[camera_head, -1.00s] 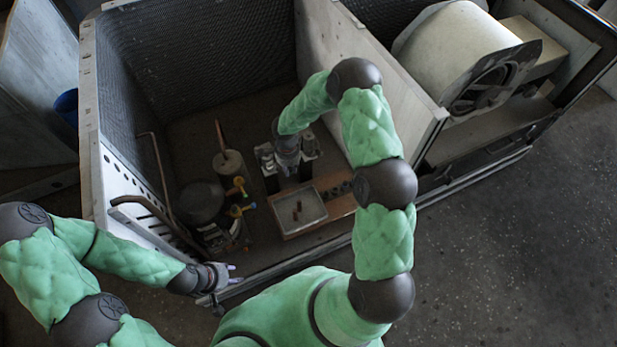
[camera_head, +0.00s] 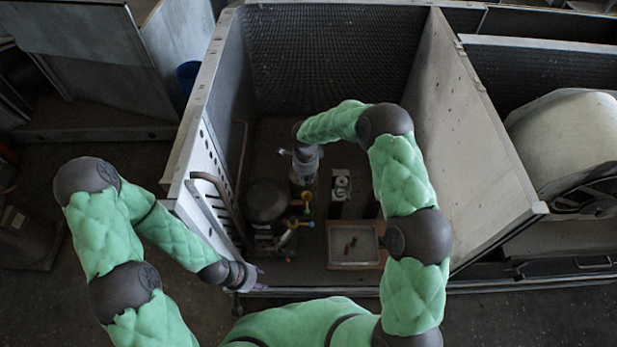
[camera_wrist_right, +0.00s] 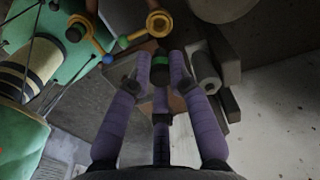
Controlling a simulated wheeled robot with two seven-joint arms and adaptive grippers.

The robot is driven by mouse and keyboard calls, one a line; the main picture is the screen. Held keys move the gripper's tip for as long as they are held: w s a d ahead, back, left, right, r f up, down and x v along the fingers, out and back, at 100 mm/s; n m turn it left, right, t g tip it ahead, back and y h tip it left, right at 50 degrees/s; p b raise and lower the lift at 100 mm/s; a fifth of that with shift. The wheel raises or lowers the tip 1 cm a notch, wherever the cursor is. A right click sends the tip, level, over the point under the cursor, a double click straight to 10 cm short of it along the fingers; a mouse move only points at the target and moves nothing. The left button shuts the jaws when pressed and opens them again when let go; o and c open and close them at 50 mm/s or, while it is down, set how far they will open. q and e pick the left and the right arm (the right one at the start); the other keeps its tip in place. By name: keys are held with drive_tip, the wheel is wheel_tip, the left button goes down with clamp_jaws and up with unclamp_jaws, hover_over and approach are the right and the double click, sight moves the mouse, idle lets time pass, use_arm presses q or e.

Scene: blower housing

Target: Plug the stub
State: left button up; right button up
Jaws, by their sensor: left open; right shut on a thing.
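My right gripper (camera_head: 304,172) is over the inside of the housing bay, beside the dark compressor (camera_head: 267,201). In the right wrist view its purple fingers (camera_wrist_right: 161,74) are closed around a small dark plug with a green band (camera_wrist_right: 160,60). I cannot make out the stub; the upright copper pipe seen earlier is hidden behind my right arm and gripper in the head view. I cannot tell whether the plug touches anything. My left gripper (camera_head: 250,277) is open and empty at the front left edge of the bay.
Brass valves (camera_head: 297,222) stand right of the compressor and show close in the wrist view (camera_wrist_right: 158,22). A shallow tray (camera_head: 352,265) with small copper pieces is at the front. A block with round openings (camera_head: 340,187) stands behind it. Bay walls (camera_head: 480,150) enclose the space.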

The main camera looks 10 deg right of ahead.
drive_tip(key=shift+f+b, duration=1.3)
drive_tip(key=shift+f, duration=2.05)
drive_tip(key=shift+f+b, duration=0.1)
drive_tip(key=shift+b, duration=0.6)
drive_tip(key=shift+f, duration=0.1)
drive_tip(key=shift+f+b, duration=0.15)
drive_tip(key=shift+b, duration=0.3)
drive_tip(key=shift+f+b, duration=0.95)
drive_tip(key=shift+b, duration=0.25)
drive_tip(key=shift+f+b, duration=0.1)
drive_tip(key=shift+b, duration=0.25)
